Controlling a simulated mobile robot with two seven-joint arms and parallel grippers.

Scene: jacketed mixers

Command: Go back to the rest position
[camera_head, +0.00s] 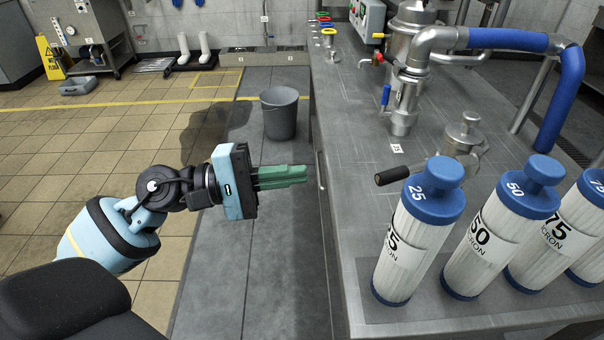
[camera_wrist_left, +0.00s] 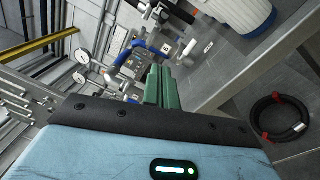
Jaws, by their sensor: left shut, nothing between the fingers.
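My left gripper (camera_head: 304,174) reaches in from the left in the head view, level with the long left side of the grey steel table (camera_head: 352,120). Its green fingers are closed together with nothing between them. The fingers point right at the table's side; whether they touch it I cannot tell. The closed green fingers also show in the left wrist view (camera_wrist_left: 160,78). My right gripper is not in view.
Blue-capped filter cartridges (camera_head: 424,225) stand at the table's near right. A filter housing with a black handle (camera_head: 393,175) and a blue-sleeved pipe (camera_head: 508,39) stand behind them. A grey bucket (camera_head: 279,113) is on the floor. A coiled black hose (camera_wrist_left: 280,118) shows in the wrist view.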

